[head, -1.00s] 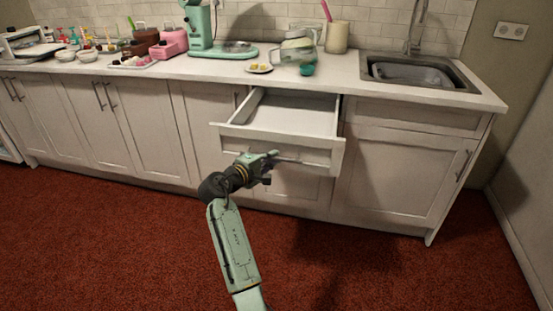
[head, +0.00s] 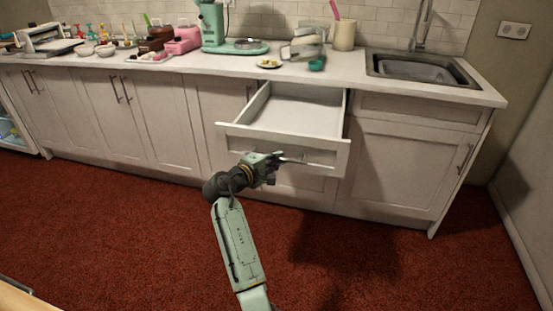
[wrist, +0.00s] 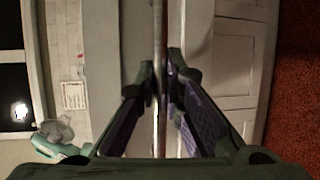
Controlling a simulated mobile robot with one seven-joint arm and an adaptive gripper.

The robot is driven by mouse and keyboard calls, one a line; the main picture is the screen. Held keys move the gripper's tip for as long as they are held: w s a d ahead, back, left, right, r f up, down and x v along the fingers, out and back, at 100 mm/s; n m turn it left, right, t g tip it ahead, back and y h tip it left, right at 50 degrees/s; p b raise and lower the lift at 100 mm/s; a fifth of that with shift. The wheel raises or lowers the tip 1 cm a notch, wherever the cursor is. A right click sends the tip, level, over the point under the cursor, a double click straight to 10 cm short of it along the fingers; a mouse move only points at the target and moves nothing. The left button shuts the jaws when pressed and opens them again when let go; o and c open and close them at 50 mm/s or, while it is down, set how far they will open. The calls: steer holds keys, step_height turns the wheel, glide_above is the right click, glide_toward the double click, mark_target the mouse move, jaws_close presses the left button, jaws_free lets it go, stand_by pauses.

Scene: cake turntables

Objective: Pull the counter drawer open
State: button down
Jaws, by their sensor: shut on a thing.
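The counter drawer (head: 236,130) is white and stands well out from the counter front. Its inside (head: 305,108) shows from above and looks empty. A thin metal bar handle (head: 292,160) runs across its front. My gripper (head: 274,165) is at the left part of this handle. In the wrist view the handle (wrist: 160,30) runs between the two fingers of my gripper (wrist: 162,100), which are shut on it. The fingers hide part of the handle in the head view.
The sink (head: 420,70) is at the counter's right. A small plate (head: 269,64), a teal cup (head: 316,65) and a glass jug stand on the counter above the drawer. Closed cabinet doors (head: 405,170) flank it. The red floor (head: 400,265) in front is clear.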

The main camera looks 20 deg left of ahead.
steer(key=c, duration=1.7)
jaws_free()
steer(key=v, duration=1.2)
steer(key=shift+r, duration=0.1)
steer(key=shift+a, duration=0.1)
